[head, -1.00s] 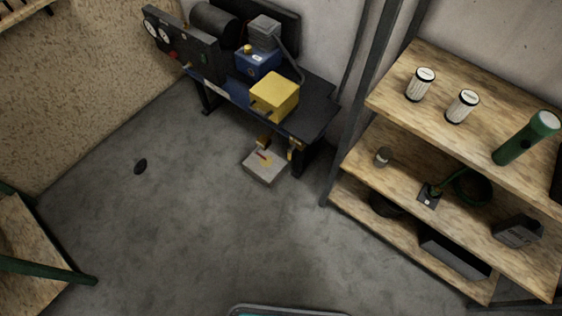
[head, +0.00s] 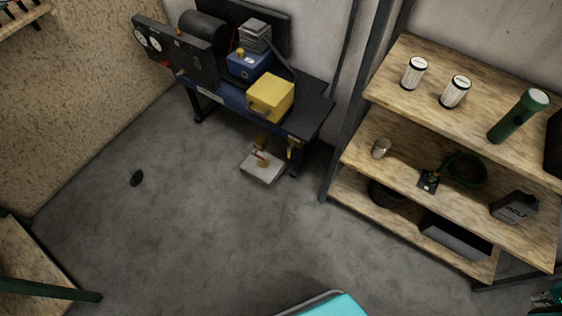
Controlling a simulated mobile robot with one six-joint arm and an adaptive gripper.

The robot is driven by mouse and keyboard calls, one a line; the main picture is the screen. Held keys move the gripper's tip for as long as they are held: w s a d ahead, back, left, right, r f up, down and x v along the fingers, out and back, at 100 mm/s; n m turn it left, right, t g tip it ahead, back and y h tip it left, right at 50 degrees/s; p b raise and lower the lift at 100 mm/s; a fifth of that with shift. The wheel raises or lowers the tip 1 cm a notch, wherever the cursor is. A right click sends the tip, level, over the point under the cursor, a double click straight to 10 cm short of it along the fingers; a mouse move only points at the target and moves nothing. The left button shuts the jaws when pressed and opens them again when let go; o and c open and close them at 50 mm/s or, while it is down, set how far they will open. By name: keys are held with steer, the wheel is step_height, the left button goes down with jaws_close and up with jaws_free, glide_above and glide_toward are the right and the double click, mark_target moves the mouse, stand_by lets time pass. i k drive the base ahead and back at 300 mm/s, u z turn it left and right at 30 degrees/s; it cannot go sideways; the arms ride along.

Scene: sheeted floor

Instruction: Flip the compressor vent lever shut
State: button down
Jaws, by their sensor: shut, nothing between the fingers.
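The compressor (head: 205,62) stands by the back wall, with a dark panel carrying two round white gauges (head: 148,38). A small red part (head: 166,64) shows low on that panel. A small red lever (head: 261,155) with brass fittings (head: 263,162) shows on a pale grey block (head: 261,173) on the floor by the bench's front. I cannot tell which red part is the vent lever, nor whether either is open or shut. My gripper is not clearly in view.
A yellow box (head: 270,97) and a blue box (head: 248,66) sit on the bench.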

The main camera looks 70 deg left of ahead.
mark_target(289, 149)
steer(key=u, duration=1.3)
steer(key=k, duration=0.9)
steer(key=u, duration=0.05)
steer(key=i, duration=0.55)
